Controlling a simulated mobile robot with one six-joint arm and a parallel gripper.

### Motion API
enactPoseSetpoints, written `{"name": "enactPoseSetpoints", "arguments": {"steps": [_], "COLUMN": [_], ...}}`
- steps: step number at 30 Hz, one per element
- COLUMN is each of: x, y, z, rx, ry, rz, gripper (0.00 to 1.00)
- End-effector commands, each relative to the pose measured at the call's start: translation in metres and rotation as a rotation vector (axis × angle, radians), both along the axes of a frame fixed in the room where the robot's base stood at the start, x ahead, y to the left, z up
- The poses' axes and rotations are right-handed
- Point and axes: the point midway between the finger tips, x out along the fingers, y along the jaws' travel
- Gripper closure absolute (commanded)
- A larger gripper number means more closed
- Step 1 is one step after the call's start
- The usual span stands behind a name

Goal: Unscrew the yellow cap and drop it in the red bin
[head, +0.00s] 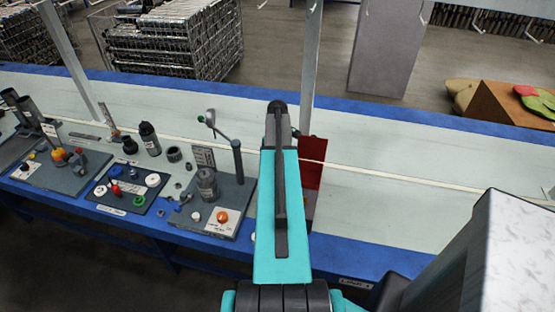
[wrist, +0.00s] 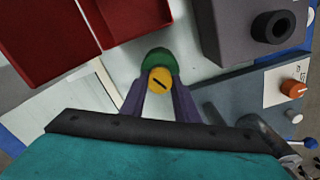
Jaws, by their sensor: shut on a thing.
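A green round piece (wrist: 156,60) shows just beyond the cap; I cannot tell whether the two are joined. Both appear over the pale bench top. In the head view, part of the red bin (head: 312,150) shows right of my arm, which hides my gripper and the cap.
A grey block with a black ring (wrist: 272,26) stands at the upper right in the wrist view. A grey plate (head: 215,215) with an orange knob (head: 222,217) and a post lies left of my arm. Further boards hold small parts. The bench right of the bin is mostly clear.

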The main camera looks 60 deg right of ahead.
Motion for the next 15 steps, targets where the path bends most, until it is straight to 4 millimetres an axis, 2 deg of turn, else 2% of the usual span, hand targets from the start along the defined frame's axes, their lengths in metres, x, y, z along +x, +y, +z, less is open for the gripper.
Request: {"name": "enactPoseSetpoints", "arguments": {"steps": [15], "x": [0.0000], "y": [0.0002], "z": [-0.0001], "rx": [0.001], "ry": [0.000], "rz": [0.062], "gripper": [0.99]}}
